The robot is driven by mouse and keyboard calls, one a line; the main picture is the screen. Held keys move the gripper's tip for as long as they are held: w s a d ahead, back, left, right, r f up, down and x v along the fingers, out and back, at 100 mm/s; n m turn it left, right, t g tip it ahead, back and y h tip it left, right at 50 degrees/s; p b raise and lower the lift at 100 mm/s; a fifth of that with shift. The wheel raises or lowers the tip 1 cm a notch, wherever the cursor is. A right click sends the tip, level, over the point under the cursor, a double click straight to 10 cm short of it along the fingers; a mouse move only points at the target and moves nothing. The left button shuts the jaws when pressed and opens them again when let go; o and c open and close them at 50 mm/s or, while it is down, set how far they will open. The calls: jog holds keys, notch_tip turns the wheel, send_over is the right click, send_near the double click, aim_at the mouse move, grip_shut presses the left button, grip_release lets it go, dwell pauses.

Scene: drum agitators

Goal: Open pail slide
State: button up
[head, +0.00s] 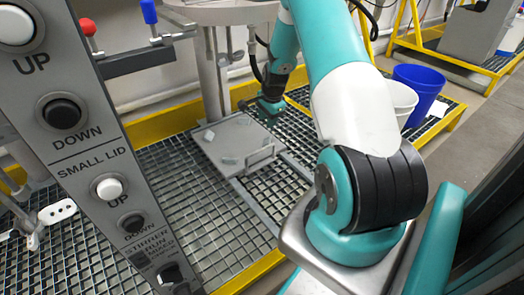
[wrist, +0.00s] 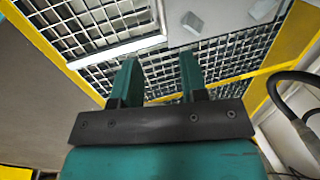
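The pail slide (head: 235,142) is a flat grey plate on the floor grating, with small blocks on top and an upright handle-like bracket (head: 261,156) at its near edge. My gripper (head: 268,118) is just beyond the plate's right side, apart from the bracket. In the wrist view my gripper (wrist: 160,75) has its two teal fingers spread, with only grating between them. Part of a grey plate with light blocks, apparently the slide (wrist: 215,22), shows at the top there. A pale bar (wrist: 115,52) lies left of the fingers; I cannot tell whether it is the bracket.
A control panel (head: 85,140) with UP and DOWN buttons stands close at left. A column (head: 212,75) rises behind the plate. A white pail (head: 402,100) and a blue pail (head: 418,88) stand at right, partly behind my arm. Yellow rails edge the grating (head: 205,225).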

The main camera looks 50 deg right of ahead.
aim_at(262, 149)
jog(key=w+f+b, duration=0.1)
jog(key=f, duration=0.4)
jog(key=w+f+b, duration=0.1)
jog(key=f+b, duration=0.1)
jog(key=f, duration=0.3)
jog(key=w+f+b, duration=0.1)
jog(key=f+b, duration=0.1)
jog(key=f, duration=0.4)
jog(key=shift+w+d, duration=0.1)
jog(key=shift+d, duration=0.15)
jog(key=shift+r, duration=0.1)
grip_shut()
